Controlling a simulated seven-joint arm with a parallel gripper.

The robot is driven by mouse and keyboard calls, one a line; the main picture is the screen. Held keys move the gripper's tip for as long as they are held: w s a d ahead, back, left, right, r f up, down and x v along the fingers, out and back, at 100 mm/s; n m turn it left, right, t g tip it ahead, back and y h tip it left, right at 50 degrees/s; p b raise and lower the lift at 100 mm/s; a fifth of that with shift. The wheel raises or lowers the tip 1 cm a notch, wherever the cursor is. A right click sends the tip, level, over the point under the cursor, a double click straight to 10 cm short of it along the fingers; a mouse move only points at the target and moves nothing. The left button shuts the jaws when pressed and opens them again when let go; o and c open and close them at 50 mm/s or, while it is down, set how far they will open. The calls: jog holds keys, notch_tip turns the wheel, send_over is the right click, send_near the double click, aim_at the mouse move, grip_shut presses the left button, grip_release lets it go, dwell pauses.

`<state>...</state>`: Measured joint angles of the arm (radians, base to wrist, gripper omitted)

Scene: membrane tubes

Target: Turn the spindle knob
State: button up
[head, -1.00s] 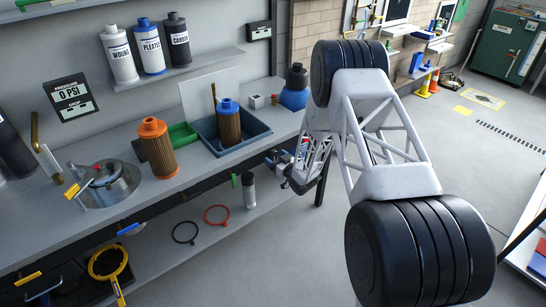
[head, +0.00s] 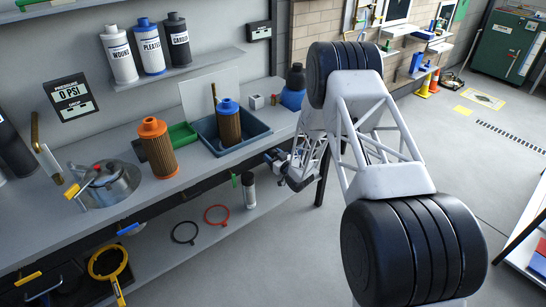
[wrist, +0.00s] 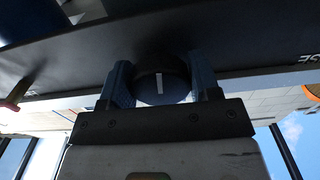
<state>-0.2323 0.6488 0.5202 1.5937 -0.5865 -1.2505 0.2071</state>
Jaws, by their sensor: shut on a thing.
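The spindle knob (wrist: 162,88) is a dark round knob with a white line on its face, seen in the wrist view beneath a dark surface. The white line stands almost upright in that picture. My gripper (wrist: 163,80) is shut on the knob, with one blue finger on its left side and one on its right. In the head view my gripper (head: 272,156) is at the bench's front edge, below the blue tray. The knob cannot be made out in the head view.
On the bench (head: 105,226) stand an orange-capped filter (head: 158,150), a blue-capped filter (head: 229,124) in a blue tray (head: 262,128), and a round metal vessel (head: 118,184). The lower shelf holds red and black rings and a small canister (head: 248,190). Open floor lies right.

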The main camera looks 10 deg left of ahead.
jog(key=shift+m, duration=1.5)
jog(key=o, duration=0.9)
jog(key=v, duration=0.7)
jog(key=shift+s+d, duration=0.3)
jog(key=shift+s, duration=0.05)
